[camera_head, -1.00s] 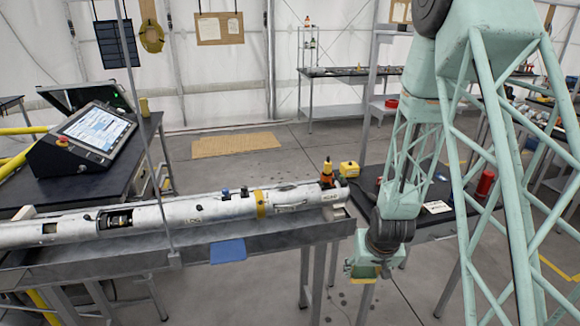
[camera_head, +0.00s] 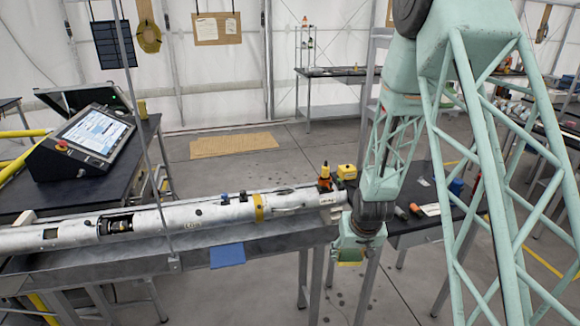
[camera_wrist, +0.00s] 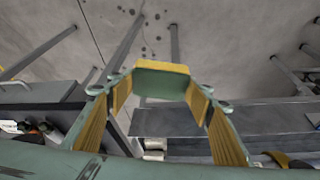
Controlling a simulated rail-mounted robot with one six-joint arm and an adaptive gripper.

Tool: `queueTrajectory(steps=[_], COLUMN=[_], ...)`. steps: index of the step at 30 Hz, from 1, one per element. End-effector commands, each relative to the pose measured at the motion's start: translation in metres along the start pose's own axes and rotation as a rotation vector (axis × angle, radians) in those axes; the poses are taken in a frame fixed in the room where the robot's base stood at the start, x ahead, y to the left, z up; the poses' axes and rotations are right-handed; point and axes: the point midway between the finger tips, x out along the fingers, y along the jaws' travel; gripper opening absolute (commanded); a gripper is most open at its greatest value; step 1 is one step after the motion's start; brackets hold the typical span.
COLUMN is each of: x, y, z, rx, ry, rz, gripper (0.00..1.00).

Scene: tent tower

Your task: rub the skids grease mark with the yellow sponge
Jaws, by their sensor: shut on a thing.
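My gripper (camera_head: 350,262) hangs low beside the right end of the grey skids (camera_head: 280,240), a little below their top. In the wrist view my gripper (camera_wrist: 160,92) is shut on the yellow sponge (camera_wrist: 162,67), a block with a yellow face and a green part, held between the fingertips. In the head view only a small yellow edge of the sponge (camera_head: 349,264) shows under the fingers. The sponge looks clear of the skids, with floor behind it. I cannot make out the grease mark on the skids in either view.
A long silver tool string (camera_head: 175,212) lies along the skids, with an orange bottle (camera_head: 324,178) near its right end. A blue cloth (camera_head: 227,255) hangs on the skids' front. A dark table with a yellow box (camera_head: 347,171) stands behind my arm. Open floor lies in front.

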Motion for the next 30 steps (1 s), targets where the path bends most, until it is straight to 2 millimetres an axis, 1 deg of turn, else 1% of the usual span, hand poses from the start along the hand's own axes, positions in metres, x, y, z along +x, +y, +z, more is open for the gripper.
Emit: queueTrajectory(steps=[1,3,8,15,24,27,30], x=[-0.008,-0.013,-0.025,-0.049,-0.086,-0.099,-0.111], y=[-0.008,-0.018,-0.043,-0.085,-0.141,-0.159,-0.176], z=[-0.017,-0.036,-0.079,-0.14,-0.21,-0.231,-0.247], rx=[-0.011,-0.024,-0.056,-0.105,-0.163,-0.18,-0.197], ry=[0.003,0.003,0.004,0.003,0.003,0.004,0.002], rz=[-0.004,-0.009,-0.022,-0.042,-0.068,-0.076,-0.084], gripper=[0.39,0.39,0.39,0.39,0.39,0.39,0.39])
